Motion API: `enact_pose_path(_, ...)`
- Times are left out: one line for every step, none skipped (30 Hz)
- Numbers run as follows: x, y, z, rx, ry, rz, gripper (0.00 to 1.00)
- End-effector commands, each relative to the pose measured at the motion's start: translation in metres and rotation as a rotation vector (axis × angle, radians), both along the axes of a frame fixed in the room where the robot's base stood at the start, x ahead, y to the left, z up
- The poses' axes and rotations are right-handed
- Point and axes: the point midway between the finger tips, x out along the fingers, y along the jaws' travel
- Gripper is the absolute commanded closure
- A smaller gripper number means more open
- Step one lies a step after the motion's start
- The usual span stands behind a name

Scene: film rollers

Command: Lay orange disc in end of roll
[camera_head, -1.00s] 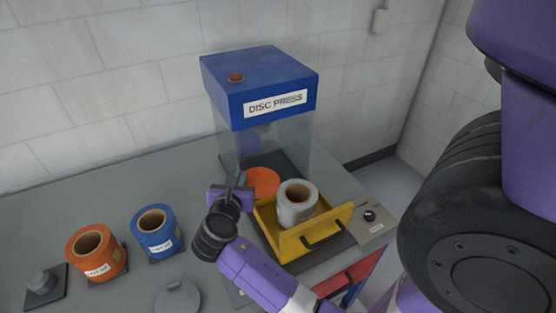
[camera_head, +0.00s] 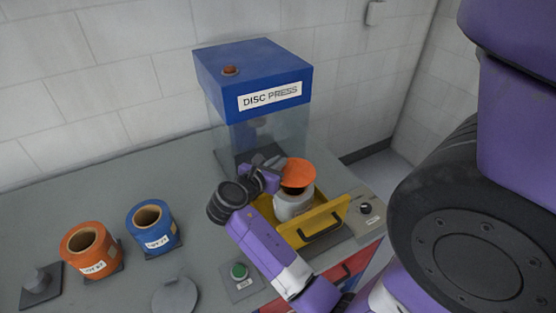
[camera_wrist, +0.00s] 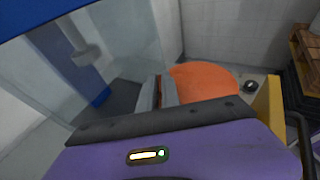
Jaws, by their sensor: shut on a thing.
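The orange disc (camera_head: 298,173) is tilted and held at its left edge by my gripper (camera_head: 270,166), which is shut on it. I cannot tell whether disc and roll touch. The roll stands in the yellow tray (camera_head: 325,221) in front of the disc press (camera_head: 256,88). In the wrist view the disc (camera_wrist: 203,80) extends beyond my gripper's fingers (camera_wrist: 160,92), and the roll is hidden beneath.
An orange roll (camera_head: 90,252) and a blue roll (camera_head: 152,228) stand on the bench at left. A green button (camera_head: 239,271) and a black knob (camera_head: 365,208) flank the tray. The press's clear walls stand close behind my gripper.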

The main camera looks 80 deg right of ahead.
Motion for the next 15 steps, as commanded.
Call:
enact_pose_path(0.000, 0.000, -0.008, -0.002, -0.002, -0.001, 1.00)
enact_pose_path(0.000, 0.000, -0.011, -0.002, -0.002, -0.001, 1.00)
enact_pose_path(0.000, 0.000, -0.013, -0.002, -0.002, -0.001, 1.00)
enact_pose_path(0.000, 0.000, -0.015, -0.002, -0.002, -0.001, 1.00)
enact_pose_path(0.000, 0.000, -0.018, -0.002, -0.002, -0.001, 1.00)
enact_pose_path(0.000, 0.000, -0.020, -0.001, -0.001, 0.000, 1.00)
enact_pose_path(0.000, 0.000, -0.022, -0.001, -0.001, 0.000, 1.00)
enact_pose_path(0.000, 0.000, -0.025, -0.001, -0.001, 0.000, 1.00)
enact_pose_path(0.000, 0.000, -0.027, -0.001, -0.001, 0.000, 1.00)
enact_pose_path(0.000, 0.000, -0.030, -0.001, -0.001, 0.000, 1.00)
enact_pose_path(0.000, 0.000, -0.032, -0.001, 0.000, 0.000, 1.00)
enact_pose_path(0.000, 0.000, -0.032, 0.001, 0.002, 0.002, 1.00)
enact_pose_path(0.000, 0.000, -0.034, 0.000, 0.001, 0.001, 1.00)
enact_pose_path(0.000, 0.000, -0.037, -0.001, 0.001, 0.001, 1.00)
enact_pose_path(0.000, 0.000, -0.040, 0.000, 0.001, 0.000, 1.00)
